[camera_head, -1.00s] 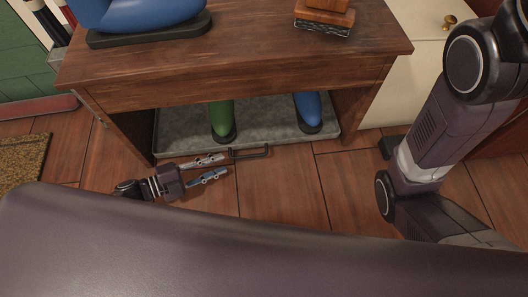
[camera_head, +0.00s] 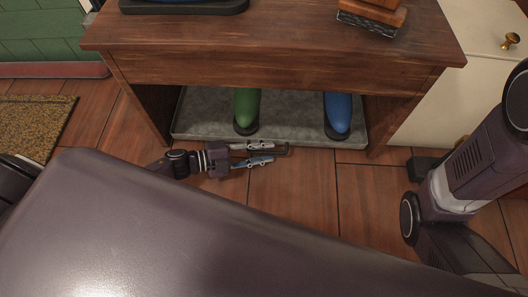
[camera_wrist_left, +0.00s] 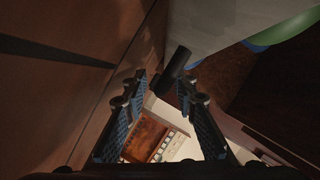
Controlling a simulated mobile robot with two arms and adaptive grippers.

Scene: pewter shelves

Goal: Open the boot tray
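The boot tray (camera_head: 205,115) is a grey, shallow tray on the floor under a wooden bench. It holds a green boot (camera_head: 247,108) and a blue boot (camera_head: 337,113). A dark bar handle (camera_head: 286,149) is at its front edge, partly hidden by my left gripper (camera_head: 272,153). This gripper lies low over the floor from the left, its two fingers apart, one on each side of the bar. In the left wrist view the dark handle (camera_wrist_left: 174,69) shows between the open fingertips. Contact cannot be told. My right gripper is out of view.
The wooden bench (camera_head: 270,65) stands over the tray, with side panels left and right. A cream cabinet (camera_head: 435,105) is at the right and a brown mat (camera_head: 35,125) at the left. The floor in front of the tray is bare.

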